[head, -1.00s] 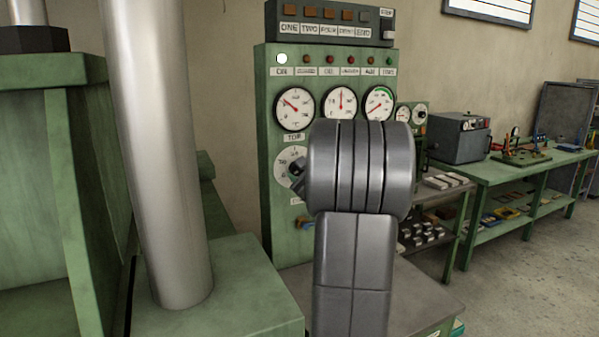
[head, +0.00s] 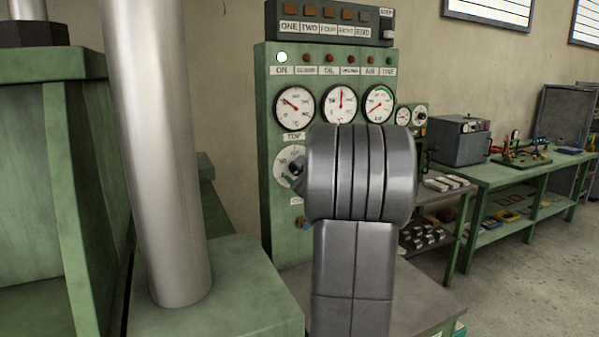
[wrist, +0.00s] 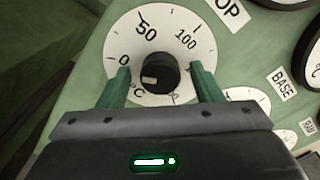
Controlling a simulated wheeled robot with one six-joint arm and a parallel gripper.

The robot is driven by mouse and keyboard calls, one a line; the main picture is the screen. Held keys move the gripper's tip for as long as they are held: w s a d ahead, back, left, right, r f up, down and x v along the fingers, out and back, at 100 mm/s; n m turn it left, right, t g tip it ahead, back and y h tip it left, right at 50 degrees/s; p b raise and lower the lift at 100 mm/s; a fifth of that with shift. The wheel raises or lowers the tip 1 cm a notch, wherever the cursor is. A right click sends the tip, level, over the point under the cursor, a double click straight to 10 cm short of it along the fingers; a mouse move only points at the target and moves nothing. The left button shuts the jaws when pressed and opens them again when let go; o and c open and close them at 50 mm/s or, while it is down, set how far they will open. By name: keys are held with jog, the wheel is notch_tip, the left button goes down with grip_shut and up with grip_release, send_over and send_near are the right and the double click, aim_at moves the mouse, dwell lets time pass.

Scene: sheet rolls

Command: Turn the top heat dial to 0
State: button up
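The top heat dial (wrist: 150,32) is a white round face marked 0, 50, 100 and °C in the wrist view, with a label ending in "OP" beside it. Its black knob (wrist: 155,73) sits at the centre, with a small white mark on its lower left part. My gripper (wrist: 160,71) is open, one green finger on each side of the knob, with visible gaps. I cannot tell how deep the fingertips reach.
The green control panel (head: 267,120) carries several gauges and lamps above the dial. A metal column (head: 160,150) stands at left, a green workbench (head: 490,178) at right.

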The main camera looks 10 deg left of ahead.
jog(key=b+v, duration=0.2)
jog(key=v, duration=1.1)
jog(key=shift+s+d+b, duration=0.25)
jog(key=shift+s+b, duration=0.1)
jog(key=p+x, duration=0.3)
jog(key=x, duration=1.1)
jog(key=shift+p, duration=0.3)
jog(key=shift+f+b, duration=0.15)
jog(key=shift+b, duration=0.3)
